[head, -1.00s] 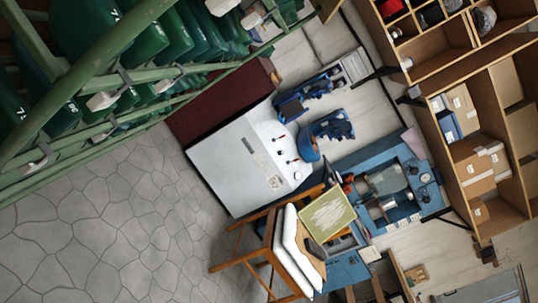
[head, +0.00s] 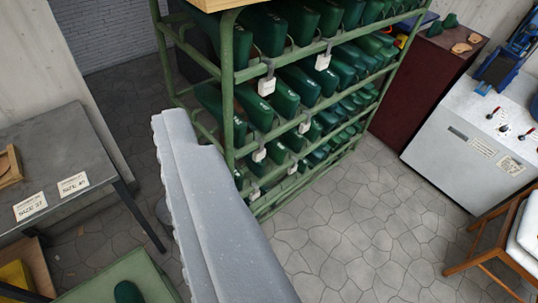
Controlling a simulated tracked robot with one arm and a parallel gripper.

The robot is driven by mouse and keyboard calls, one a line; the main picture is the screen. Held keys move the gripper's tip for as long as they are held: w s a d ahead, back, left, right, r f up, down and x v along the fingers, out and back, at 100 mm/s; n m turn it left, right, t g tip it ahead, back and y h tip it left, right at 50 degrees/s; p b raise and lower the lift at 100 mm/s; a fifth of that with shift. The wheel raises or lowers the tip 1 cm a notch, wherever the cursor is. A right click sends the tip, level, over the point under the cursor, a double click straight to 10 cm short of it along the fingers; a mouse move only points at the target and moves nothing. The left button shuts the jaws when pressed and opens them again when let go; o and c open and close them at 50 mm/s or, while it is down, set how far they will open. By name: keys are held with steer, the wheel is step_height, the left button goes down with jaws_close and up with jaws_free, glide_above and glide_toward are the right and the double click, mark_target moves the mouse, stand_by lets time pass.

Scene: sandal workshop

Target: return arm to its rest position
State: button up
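A long light grey part (head: 215,215), which looks like part of my own arm, rises from the bottom edge through the middle of the head view. No gripper fingers show, so I cannot see whether my gripper is open or holds anything. The view is tilted, and looks down across the workshop floor.
A green rack (head: 228,95) of dark green shoe forms stands close behind the grey part. A grey table (head: 60,150) with size cards is at left, a green surface (head: 120,275) at bottom left. A white machine cabinet (head: 455,145) and wooden chair (head: 485,262) are right. Stone floor (head: 350,225) is clear between.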

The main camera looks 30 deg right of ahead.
step_height(320, 180, up, 6)
steer(key=p, duration=0.5)
steer(key=shift+s+f+p, duration=0.15)
steer(key=shift+f+p, duration=0.1)
steer(key=shift+p, duration=0.05)
